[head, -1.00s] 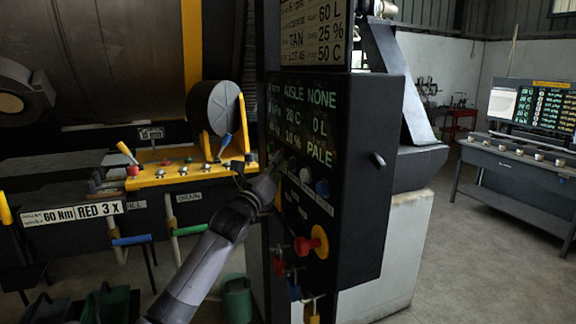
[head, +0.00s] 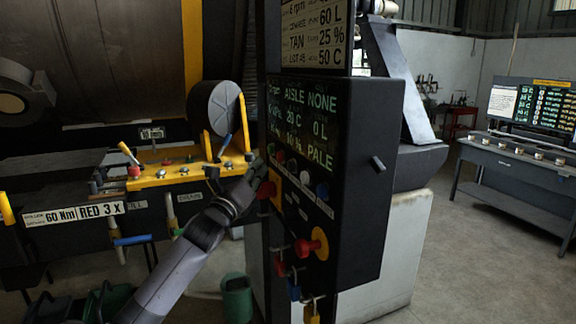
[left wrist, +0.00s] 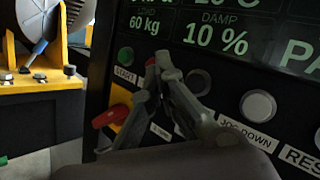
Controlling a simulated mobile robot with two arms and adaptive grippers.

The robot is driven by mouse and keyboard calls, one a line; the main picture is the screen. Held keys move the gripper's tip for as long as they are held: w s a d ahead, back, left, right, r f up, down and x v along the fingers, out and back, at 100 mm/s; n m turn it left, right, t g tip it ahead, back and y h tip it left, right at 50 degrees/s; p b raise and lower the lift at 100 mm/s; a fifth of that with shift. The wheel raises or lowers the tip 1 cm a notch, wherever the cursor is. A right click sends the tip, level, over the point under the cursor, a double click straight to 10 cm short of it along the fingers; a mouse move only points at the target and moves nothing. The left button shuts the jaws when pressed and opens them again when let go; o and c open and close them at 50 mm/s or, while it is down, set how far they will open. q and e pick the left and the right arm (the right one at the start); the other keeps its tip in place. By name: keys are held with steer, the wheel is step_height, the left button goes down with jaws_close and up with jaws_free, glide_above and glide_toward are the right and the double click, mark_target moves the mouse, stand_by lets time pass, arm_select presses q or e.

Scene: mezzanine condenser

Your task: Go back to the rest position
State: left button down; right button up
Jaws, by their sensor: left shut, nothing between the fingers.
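My left gripper (head: 258,168) is shut and empty, at the left edge of the black control cabinet (head: 362,200). In the left wrist view the gripper (left wrist: 157,64) shows its fingers together in front of the row of buttons. I cannot tell whether the fingertips touch the panel. The panel display (head: 303,122) is lit with green text. A white button (head: 304,177) and a blue button (head: 322,189) show right of the gripper. A red handle (left wrist: 110,116) shows beside the fingers in the left wrist view. My right gripper is not in view.
A red knob on a yellow plate (head: 318,243) sticks out low on the cabinet. A yellow control shelf (head: 175,175) with levers stands at left. A green bucket (head: 236,298) is on the floor below my left arm. Open floor lies right, before a desk (head: 510,165).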

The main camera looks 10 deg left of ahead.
arm_select(q)
steer(key=shift+s+a, duration=0.25)
steer(key=shift+a, duration=0.05)
